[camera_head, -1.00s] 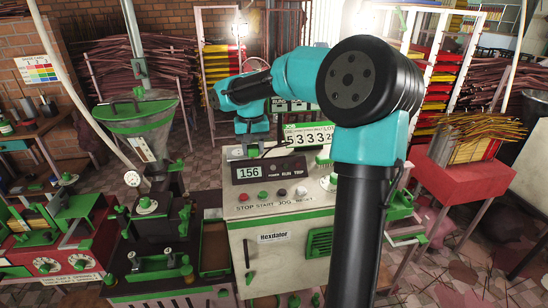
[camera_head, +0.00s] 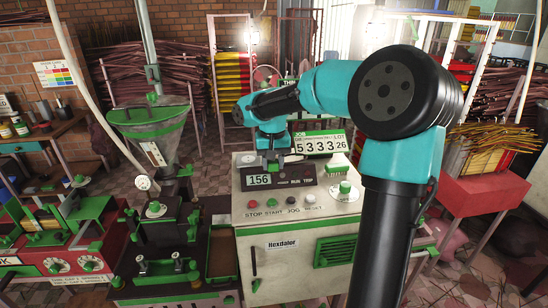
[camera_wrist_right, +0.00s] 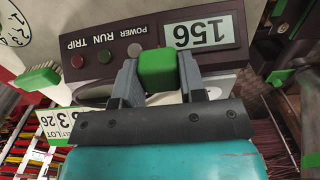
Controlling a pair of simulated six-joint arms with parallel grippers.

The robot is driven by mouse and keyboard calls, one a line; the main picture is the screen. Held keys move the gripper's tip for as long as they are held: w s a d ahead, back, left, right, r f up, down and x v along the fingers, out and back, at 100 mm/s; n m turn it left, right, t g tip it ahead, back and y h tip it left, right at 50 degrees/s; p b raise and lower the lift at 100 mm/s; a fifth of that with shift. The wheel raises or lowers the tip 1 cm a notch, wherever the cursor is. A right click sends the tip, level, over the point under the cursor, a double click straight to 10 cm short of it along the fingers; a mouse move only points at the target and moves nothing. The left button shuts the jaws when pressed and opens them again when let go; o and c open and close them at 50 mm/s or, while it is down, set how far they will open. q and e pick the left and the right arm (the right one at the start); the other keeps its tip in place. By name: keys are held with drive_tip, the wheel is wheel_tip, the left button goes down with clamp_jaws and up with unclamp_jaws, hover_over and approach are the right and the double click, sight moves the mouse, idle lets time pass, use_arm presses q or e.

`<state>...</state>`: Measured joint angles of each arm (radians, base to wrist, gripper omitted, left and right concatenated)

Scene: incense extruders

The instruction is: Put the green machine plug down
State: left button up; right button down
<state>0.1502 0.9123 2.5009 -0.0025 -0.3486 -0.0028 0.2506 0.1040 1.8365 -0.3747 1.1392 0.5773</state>
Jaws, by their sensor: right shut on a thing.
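My right gripper (camera_wrist_right: 157,72) is shut on the green machine plug (camera_wrist_right: 158,69) in the right wrist view. The plug is a small green block between the two grey fingers, in front of the control panel with the "156" display (camera_wrist_right: 199,33). In the head view my right gripper (camera_head: 272,160) is small, just behind and above that display (camera_head: 259,180); the plug cannot be made out clearly there. I cannot tell whether the plug touches the machine. My left gripper is not in view.
The white Hexdator cabinet (camera_head: 283,263) has several buttons and a green knob (camera_head: 345,187) on top. A number board (camera_head: 319,145) stands behind it. A funnel hopper (camera_head: 150,125) stands at left. A red stand with incense sticks (camera_head: 480,185) is at right.

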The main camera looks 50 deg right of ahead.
drive_tip(key=w+d, duration=0.2)
drive_tip(key=d, duration=0.1)
drive_tip(key=w+d, duration=0.3)
drive_tip(key=w+d+f, duration=0.1)
drive_tip(key=w+d, duration=0.2)
drive_tip(key=shift+d+f, duration=0.1)
drive_tip(key=shift+d, duration=0.05)
drive_tip(key=shift+f, duration=1.75)
drive_tip(key=shift+f, duration=0.6)
drive_tip(key=c, duration=0.7)
unclamp_jaws()
